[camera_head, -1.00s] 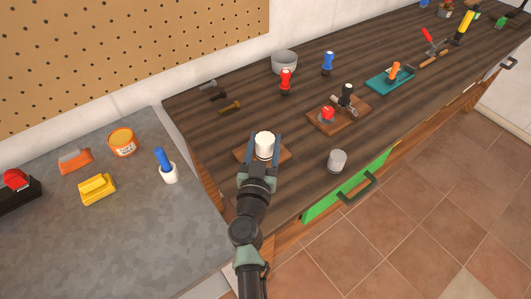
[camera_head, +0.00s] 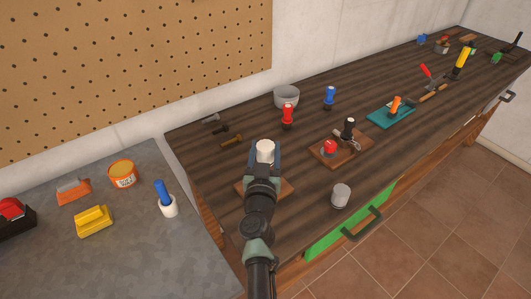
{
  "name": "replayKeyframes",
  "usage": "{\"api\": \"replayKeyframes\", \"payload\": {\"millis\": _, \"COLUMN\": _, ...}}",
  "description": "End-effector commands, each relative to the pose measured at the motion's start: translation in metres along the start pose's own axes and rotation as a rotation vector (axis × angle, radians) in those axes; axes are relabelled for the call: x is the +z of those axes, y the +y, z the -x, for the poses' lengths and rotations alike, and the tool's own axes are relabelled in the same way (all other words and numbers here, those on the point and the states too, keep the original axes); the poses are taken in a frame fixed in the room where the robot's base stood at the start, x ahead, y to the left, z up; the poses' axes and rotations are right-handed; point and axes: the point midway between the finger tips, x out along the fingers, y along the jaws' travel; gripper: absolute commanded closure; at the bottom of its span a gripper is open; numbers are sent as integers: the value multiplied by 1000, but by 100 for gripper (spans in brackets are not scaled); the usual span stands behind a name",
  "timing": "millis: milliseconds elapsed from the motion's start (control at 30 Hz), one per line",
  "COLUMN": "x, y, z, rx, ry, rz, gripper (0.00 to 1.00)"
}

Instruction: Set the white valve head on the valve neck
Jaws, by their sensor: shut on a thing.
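The white valve head (camera_head: 265,148) is a short pale cylinder in the head view, upright between the fingers of my gripper (camera_head: 265,158). My gripper is shut on it. It appears above or just behind a small brown board (camera_head: 285,188) on the dark bench; the exact height is hard to tell. My wrist and arm cover the middle of this board, and no valve neck can be made out there.
A grey-white cylinder (camera_head: 340,195) stands near the bench's front edge, right of my arm. Red (camera_head: 288,116) and blue (camera_head: 329,97) handled tools and a grey bowl (camera_head: 286,96) stand behind. The pegboard wall (camera_head: 130,70) is behind.

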Motion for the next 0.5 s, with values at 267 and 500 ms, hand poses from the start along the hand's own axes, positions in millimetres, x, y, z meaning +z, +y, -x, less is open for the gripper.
{"api": "replayKeyframes", "payload": {"millis": 267, "x": 1, "y": 0, "z": 0, "rx": 0, "ry": 0, "rz": 0, "gripper": 99}}
{"api": "replayKeyframes", "payload": {"millis": 500, "x": 16, "y": 0, "z": 0, "rx": 1, "ry": 0, "rz": 0, "gripper": 99}}
